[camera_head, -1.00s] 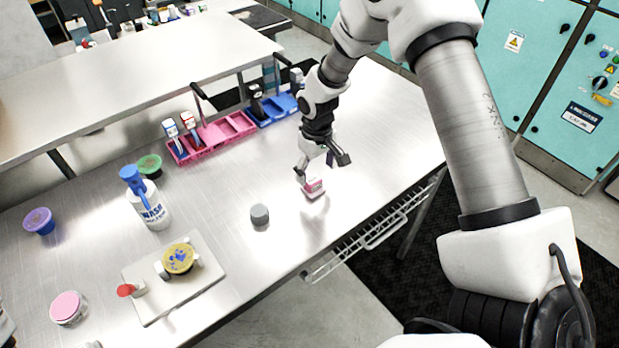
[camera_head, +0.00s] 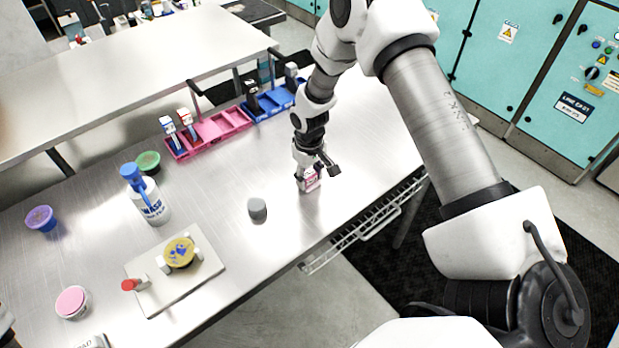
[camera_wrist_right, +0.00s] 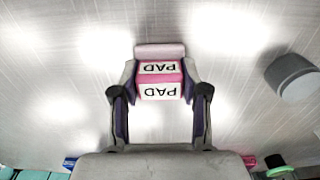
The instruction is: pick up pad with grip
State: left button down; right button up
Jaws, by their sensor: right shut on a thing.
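The pad (camera_head: 311,184) is a small pink block with white labels at the right part of the metal table. In the right wrist view the pad (camera_wrist_right: 159,83) shows the word PAD twice, with a pale pink part at its far end. My right gripper (camera_head: 313,176) is shut on the pad, one finger on each side of it. The right gripper (camera_wrist_right: 159,88) also shows in the wrist view. Whether the pad touches the table is hard to tell. My left gripper is not clearly in view.
A grey cylinder (camera_head: 257,209) stands left of the pad. Pink (camera_head: 212,134) and blue (camera_head: 272,104) trays lie behind. A spray bottle (camera_head: 149,197), a board (camera_head: 203,271) with a yellow dish (camera_head: 180,252) and several tubs are at left. The table's front edge is near the pad.

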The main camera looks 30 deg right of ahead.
aim_at(309, 177)
jog(key=shift+f, duration=0.1)
jog(key=shift+w+r+b, duration=0.3)
jog(key=shift+r+b, duration=0.35)
jog(key=shift+r, duration=0.05)
jog(key=shift+s+a+r+b, duration=0.3)
jog(key=shift+s+r+b, duration=0.35)
jog(key=shift+r, duration=0.2)
jog(key=s+a+b, duration=0.1)
jog(key=s, duration=0.1)
jog(key=s+a+b, duration=0.1)
jog(key=s+a, duration=0.1)
jog(key=s, duration=0.1)
jog(key=s+a+b, duration=0.1)
jog(key=s, duration=0.2)
jog(key=shift+a+r, duration=0.3)
jog(key=shift+a, duration=0.05)
jog(key=s+a, duration=0.2)
jog(key=s, duration=0.1)
jog(key=s+a+r, duration=0.1)
jog(key=shift+s+r, duration=0.1)
jog(key=shift+s, duration=0.3)
jog(key=shift+o, duration=0.5)
jog(key=shift+b, duration=0.3)
